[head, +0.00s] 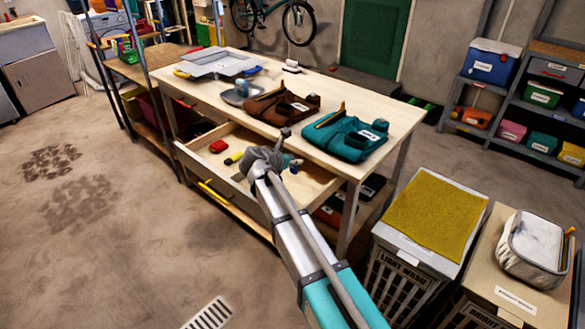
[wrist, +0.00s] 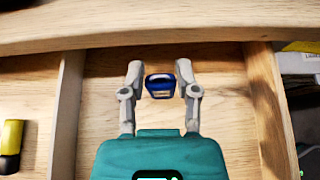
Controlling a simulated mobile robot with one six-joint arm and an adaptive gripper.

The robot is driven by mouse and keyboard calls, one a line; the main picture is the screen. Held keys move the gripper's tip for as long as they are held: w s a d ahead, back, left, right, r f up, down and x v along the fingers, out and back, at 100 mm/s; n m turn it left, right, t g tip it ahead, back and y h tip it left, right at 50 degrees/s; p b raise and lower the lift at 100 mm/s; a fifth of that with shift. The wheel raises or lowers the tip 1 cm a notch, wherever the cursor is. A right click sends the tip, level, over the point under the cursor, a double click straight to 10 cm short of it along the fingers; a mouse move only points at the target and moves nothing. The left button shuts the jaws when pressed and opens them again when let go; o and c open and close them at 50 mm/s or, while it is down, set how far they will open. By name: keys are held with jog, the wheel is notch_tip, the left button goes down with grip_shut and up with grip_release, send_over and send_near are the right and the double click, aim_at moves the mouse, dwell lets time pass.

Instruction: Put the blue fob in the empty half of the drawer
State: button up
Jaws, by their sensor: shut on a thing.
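The blue fob (wrist: 160,86), dark blue with a pale face, is between the fingertips of my gripper (wrist: 160,76) in the wrist view. The gripper is shut on it. The drawer (head: 196,168) is pulled open from the wooden workbench. A divider (wrist: 66,110) splits it in the wrist view. My gripper is over the compartment right of the divider, whose visible floor (wrist: 226,110) is bare. The left compartment holds a yellow-and-black item (wrist: 11,138). In the head view my gripper (head: 265,160) is at the drawer's right part; I cannot tell the fob's height above the floor.
A red item (head: 218,146) and a yellow item (head: 234,158) lie in the drawer's left part. The bench top (head: 318,90) above holds a brown apron (head: 280,106) and a teal apron (head: 345,137). Hampers (head: 405,255) stand at the right. The floor at left is clear.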

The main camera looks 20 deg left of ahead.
jog(key=shift+f+b, duration=0.75)
jog(key=shift+f, duration=0.3)
jog(key=shift+f, duration=0.1)
jog(key=o, duration=0.9)
jog(key=shift+r, duration=0.2)
jog(key=shift+p+v, duration=2.9)
jog(key=shift+v, duration=3.05)
jog(key=shift+f, duration=0.1)
